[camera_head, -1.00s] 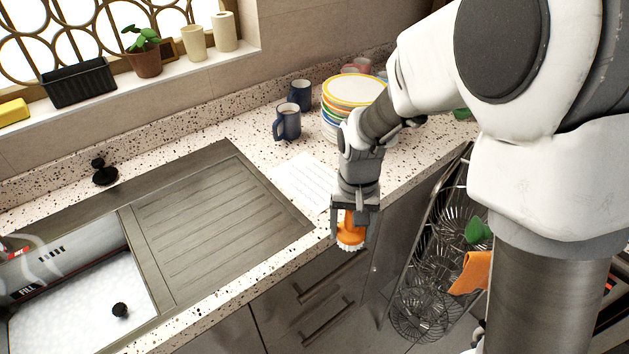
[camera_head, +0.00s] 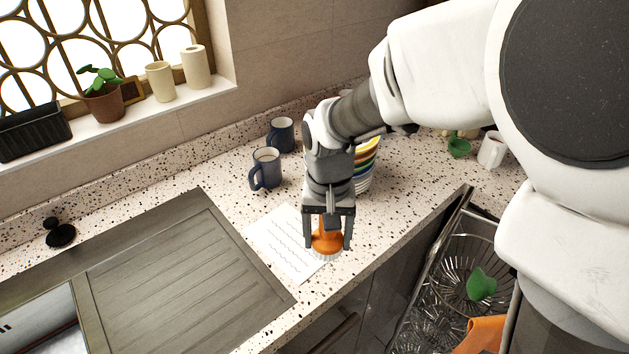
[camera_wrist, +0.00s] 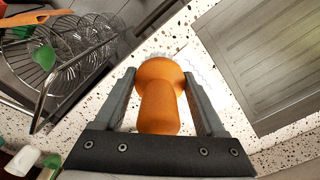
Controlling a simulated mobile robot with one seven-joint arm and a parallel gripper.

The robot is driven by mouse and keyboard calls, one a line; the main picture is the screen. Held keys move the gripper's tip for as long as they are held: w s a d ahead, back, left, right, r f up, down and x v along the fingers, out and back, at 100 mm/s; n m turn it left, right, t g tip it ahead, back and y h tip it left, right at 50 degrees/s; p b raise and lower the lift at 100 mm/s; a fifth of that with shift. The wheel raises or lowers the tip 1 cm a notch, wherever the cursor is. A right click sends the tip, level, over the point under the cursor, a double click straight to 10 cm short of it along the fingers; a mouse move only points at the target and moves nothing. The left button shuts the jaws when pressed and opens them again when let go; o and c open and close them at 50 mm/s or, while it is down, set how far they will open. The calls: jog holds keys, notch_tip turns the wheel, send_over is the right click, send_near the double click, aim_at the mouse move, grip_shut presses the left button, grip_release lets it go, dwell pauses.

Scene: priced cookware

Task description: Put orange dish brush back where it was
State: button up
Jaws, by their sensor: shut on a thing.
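The orange dish brush (camera_head: 326,240) is between the fingers of my gripper (camera_head: 327,232), with its pale bristles pointing down. My gripper is shut on it. In the head view the brush is over the counter at the right edge of a white sheet with wavy lines (camera_head: 285,243). I cannot tell whether the bristles touch the counter. In the wrist view the orange handle (camera_wrist: 158,105) fills the space between the two fingers, and part of the white sheet shows behind it.
A ribbed metal drainboard (camera_head: 180,280) lies to the left. Blue mugs (camera_head: 266,168) and a plate stack (camera_head: 366,165), partly hidden by my arm, stand behind. A wire rack (camera_head: 470,265) with a green item and an orange cloth is at the right, beyond the counter edge.

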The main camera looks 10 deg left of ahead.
send_over(295, 246)
notch_tip(295, 246, down, 7)
jog(key=shift+f, duration=2.05)
jog(key=shift+f, duration=0.15)
jog(key=o, duration=1.5)
notch_tip(295, 246, up, 12)
jog(key=shift+r+p, duration=0.2)
jog(key=shift+p, duration=0.25)
jog(key=shift+r, duration=0.1)
